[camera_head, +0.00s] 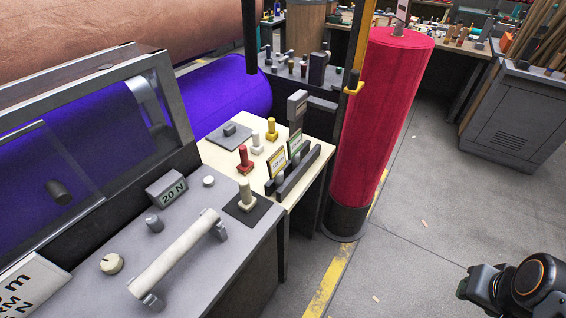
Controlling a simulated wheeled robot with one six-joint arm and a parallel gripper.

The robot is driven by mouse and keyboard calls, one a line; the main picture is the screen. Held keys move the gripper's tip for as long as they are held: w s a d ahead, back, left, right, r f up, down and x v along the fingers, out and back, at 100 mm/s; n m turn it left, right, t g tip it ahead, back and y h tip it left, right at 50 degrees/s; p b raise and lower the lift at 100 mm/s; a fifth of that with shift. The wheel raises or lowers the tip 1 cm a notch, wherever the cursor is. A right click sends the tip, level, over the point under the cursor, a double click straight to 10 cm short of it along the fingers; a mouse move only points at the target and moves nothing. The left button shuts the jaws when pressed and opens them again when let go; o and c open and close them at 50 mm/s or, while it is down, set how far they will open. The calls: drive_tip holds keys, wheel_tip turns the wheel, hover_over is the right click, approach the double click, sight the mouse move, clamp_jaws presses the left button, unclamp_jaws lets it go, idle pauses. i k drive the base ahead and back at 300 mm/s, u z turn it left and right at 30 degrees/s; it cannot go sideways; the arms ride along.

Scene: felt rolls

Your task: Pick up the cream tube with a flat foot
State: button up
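The whitish one is close in colour to the cream tube. The dark end of my arm, with an orange ring, shows at the bottom right, far from the tube and over open floor.
A machine with a clear cover (62,160), a "20 N" block (168,188) and a pale roller (175,252) stands left of the tube. Small signs in a dark rack (298,172) stand to its right. A tall red roll (385,120) rises behind. Grey floor (420,245) is open at right.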

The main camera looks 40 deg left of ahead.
sight(248, 202)
drive_tip(key=i, duration=1.05)
drive_tip(key=u, duration=3.15)
drive_tip(key=i, duration=0.5)
